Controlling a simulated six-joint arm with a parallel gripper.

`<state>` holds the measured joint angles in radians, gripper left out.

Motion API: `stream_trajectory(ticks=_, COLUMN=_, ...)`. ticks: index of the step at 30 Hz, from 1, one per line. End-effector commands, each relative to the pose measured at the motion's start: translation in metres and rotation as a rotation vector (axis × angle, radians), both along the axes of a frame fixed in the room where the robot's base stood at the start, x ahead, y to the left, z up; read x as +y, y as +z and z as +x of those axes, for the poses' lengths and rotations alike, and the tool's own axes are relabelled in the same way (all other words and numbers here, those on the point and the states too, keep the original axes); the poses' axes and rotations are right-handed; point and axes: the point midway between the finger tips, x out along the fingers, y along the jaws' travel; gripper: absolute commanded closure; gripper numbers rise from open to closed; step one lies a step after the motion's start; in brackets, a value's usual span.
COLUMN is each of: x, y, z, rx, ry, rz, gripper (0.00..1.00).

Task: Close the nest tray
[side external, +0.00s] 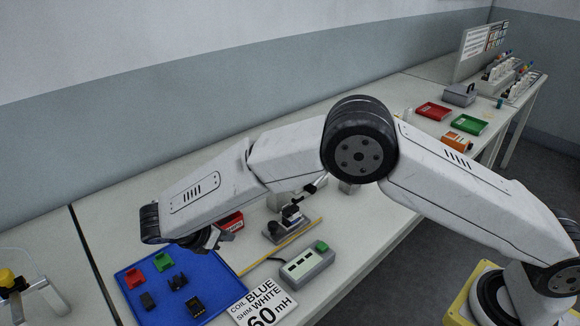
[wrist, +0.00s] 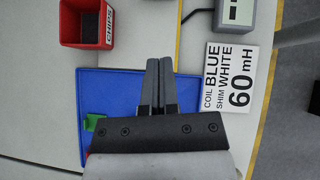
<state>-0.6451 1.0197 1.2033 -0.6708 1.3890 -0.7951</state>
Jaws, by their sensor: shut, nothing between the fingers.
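My gripper (side external: 218,238) is in the side view above the far edge of the blue tray, near the red bin. In the wrist view its two grey fingers (wrist: 159,68) are together with nothing between them, over the blue tray (wrist: 110,90). The side view shows the blue tray (side external: 215,283) flat on the bench with red, green and black connectors on it. A small grey fixture (side external: 282,232) with a dark clamp on top stands right of my gripper, apart from it. I cannot tell for certain which part is the nest tray or how far open it is.
A red bin marked CHIPS (wrist: 86,22) stands beside the blue tray. A grey box with a green button (side external: 306,267) and a printed card (side external: 263,304) lie to the right. A yellow strip (side external: 290,240) runs along the bench. Bare bench lies left of the tray.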

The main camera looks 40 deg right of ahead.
Motion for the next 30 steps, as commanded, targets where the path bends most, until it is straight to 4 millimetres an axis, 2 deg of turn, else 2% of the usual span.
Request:
stream_trajectory(ticks=8, x=-0.016, y=-0.016, z=0.002, rx=0.001, ry=-0.003, rz=0.000, gripper=1.00)
stream_trajectory(ticks=24, x=-0.072, y=-0.073, z=0.011, rx=0.002, ry=-0.003, rz=0.000, gripper=1.00)
stream_trajectory(ticks=30, x=-0.095, y=-0.072, z=0.015, rx=0.000, ry=-0.003, rz=0.002, gripper=1.00)
